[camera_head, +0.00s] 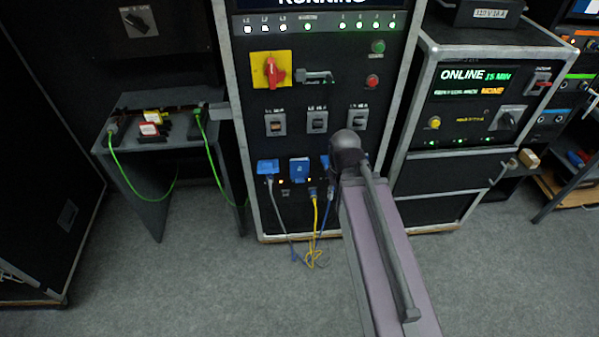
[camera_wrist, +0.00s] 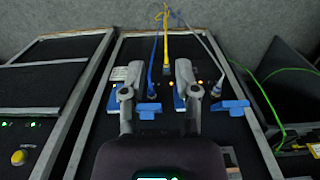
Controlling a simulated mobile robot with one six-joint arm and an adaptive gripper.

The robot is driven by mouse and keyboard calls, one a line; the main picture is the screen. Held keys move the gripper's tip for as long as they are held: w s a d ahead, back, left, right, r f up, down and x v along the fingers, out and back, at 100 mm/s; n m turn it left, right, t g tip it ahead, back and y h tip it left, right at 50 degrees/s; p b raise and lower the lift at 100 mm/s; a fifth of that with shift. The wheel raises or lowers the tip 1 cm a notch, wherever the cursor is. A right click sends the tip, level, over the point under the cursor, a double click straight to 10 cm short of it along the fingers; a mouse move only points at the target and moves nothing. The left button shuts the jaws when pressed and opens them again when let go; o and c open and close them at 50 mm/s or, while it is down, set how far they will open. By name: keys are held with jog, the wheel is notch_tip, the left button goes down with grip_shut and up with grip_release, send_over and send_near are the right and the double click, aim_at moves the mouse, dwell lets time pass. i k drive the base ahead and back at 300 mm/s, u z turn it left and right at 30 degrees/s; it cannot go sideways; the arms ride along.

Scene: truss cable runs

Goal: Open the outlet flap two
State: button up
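The black power cabinet carries a row of blue outlets low on its front. The middle outlet flap (camera_head: 299,170) is blue and looks shut, with no cable in it. In the wrist view this flap (camera_wrist: 179,101) is partly hidden behind the right finger. The left outlet (camera_head: 267,167) has its flap raised and a grey cable plugged in. The right outlet (camera_head: 325,163) has a blue cable and is partly hidden by my arm. My gripper (camera_wrist: 155,78) is open and empty in front of the outlets; contact with the panel cannot be told.
A yellow cable (camera_head: 316,212) hangs from the panel to the floor among other cables. A red rotary switch (camera_head: 273,70) sits higher up. A side table (camera_head: 180,130) with green cables stands left, and an ONLINE cabinet (camera_head: 480,95) right. The grey floor (camera_head: 190,280) in front is clear.

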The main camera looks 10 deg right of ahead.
aim_at(298, 167)
jog(key=z, duration=0.45)
jog(key=k, duration=1.35)
jog(key=z, duration=0.8)
jog(key=i, duration=0.95)
jog(key=u, duration=0.4)
jog(key=i, duration=0.8)
jog(key=u, duration=0.4)
